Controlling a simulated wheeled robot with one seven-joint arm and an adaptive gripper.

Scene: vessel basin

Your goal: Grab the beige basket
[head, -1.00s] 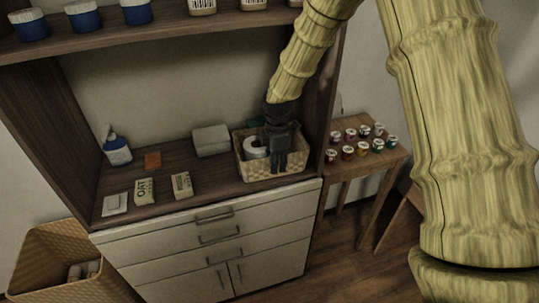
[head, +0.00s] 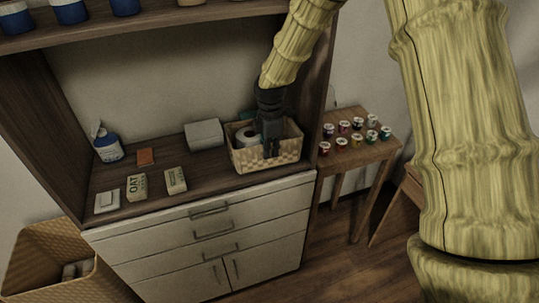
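The beige basket (head: 256,163) is a woven, open-topped box at the right end of the cabinet's counter. A white roll (head: 246,136) sits in its left part. My dark gripper (head: 271,153) reaches down from above at the basket's front side, right of the roll. Its fingertips overlap the upper front wall in the picture. The fingers look small and dark, and I cannot tell whether they are closed on the rim or apart around it.
The counter also holds a grey box (head: 203,135), a blue-and-white bottle (head: 107,147) and small cartons. A side table (head: 346,157) with several small jars stands at the right. A larger woven bin (head: 40,245) is on the floor at left.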

